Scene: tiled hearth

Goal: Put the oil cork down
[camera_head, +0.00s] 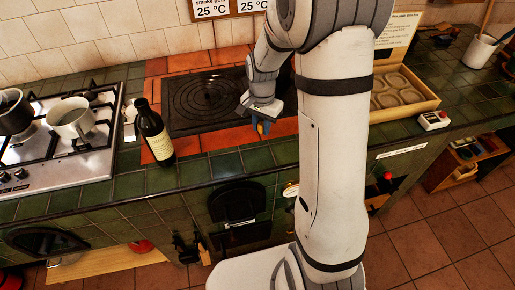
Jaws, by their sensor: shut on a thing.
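My gripper (262,127) points down over the front right part of the dark cooking plate, near the orange tile border. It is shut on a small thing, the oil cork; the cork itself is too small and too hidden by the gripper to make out. A dark bottle (154,136) with a pale label stands upright on the green tiled counter (220,166), left of the gripper and apart from it. I cannot tell clearly whether its mouth is open.
A gas hob (88,165) with a white pot (71,118) is at the left. The black ringed plate (190,112) fills the middle. Green tiles along the front are clear.

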